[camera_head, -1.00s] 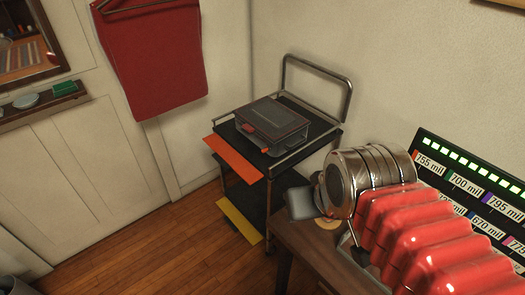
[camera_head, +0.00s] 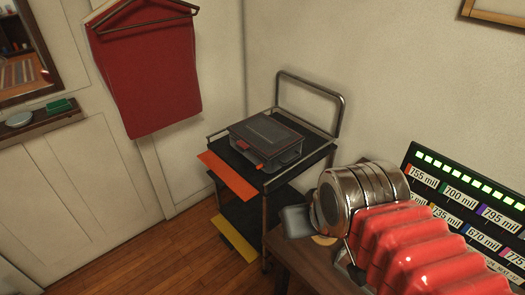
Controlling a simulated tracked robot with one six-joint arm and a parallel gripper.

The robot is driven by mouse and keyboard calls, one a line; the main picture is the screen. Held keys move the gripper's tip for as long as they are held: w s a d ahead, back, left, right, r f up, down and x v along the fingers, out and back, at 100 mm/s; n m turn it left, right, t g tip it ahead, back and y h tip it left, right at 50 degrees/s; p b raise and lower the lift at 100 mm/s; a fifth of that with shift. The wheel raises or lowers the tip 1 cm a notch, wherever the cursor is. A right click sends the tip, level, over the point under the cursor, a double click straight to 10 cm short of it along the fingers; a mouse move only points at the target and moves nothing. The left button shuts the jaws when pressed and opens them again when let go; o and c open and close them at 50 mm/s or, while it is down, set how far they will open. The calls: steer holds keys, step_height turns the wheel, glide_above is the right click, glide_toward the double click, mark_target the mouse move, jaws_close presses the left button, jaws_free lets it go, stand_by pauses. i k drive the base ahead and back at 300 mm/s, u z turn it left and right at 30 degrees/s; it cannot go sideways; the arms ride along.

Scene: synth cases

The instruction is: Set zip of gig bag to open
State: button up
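Nothing in view is clearly a gig bag, and I see no zip. A flat dark grey case (camera_head: 268,130) with red trim and red fittings on its front lies on the top shelf of a trolley. Its lid looks shut. I cannot tell whether this case is the thing meant. My gripper is not in view.
The black trolley (camera_head: 327,148) stands in the corner, with orange (camera_head: 229,175) and yellow (camera_head: 235,240) edge strips. A table at right holds a metal cylinder (camera_head: 340,200), a red ribbed object (camera_head: 410,245) and a labelled panel (camera_head: 460,190). Red cloth (camera_head: 150,75) hangs left. Wooden floor (camera_head: 170,245) is clear.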

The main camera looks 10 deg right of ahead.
mark_target(261, 165)
steer(key=k, duration=0.65)
steer(key=u, duration=0.75)
steer(key=i, duration=1.25)
steer(key=u, duration=0.1)
